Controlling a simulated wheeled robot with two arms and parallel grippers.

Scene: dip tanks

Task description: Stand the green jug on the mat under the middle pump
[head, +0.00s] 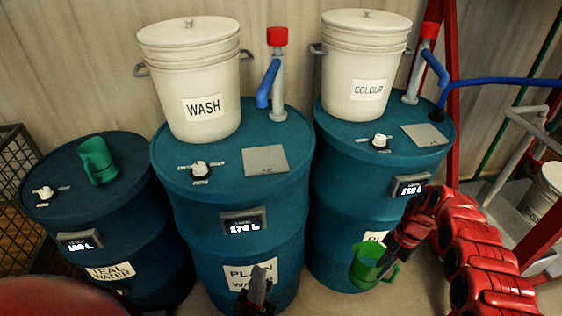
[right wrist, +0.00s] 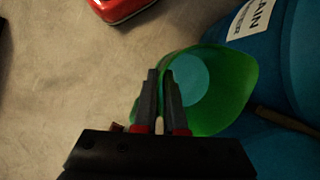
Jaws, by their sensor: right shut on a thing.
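The green jug (head: 367,270) is held in front of the right drum, below its top. In the right wrist view the jug (right wrist: 237,82) shows its open mouth, with a pale blue-green round area inside; I cannot tell whether that is liquid or the bottom. My right gripper (head: 388,255) is shut on the jug's side, and its fingers (right wrist: 162,75) are close together there. My left gripper (head: 258,285) is in front of the middle drum, low; its jaw opening is unclear. The middle drum's pump (head: 278,85) has a red cap and blue spout. A grey square mat (head: 266,160) lies bare before it.
The WASH bucket (head: 190,75) and a white knob (head: 200,168) share the middle drum's top. The right drum (head: 340,190) carries the COLOUR bucket (head: 362,70), another pump (head: 422,70) and a grey mat (head: 424,135).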

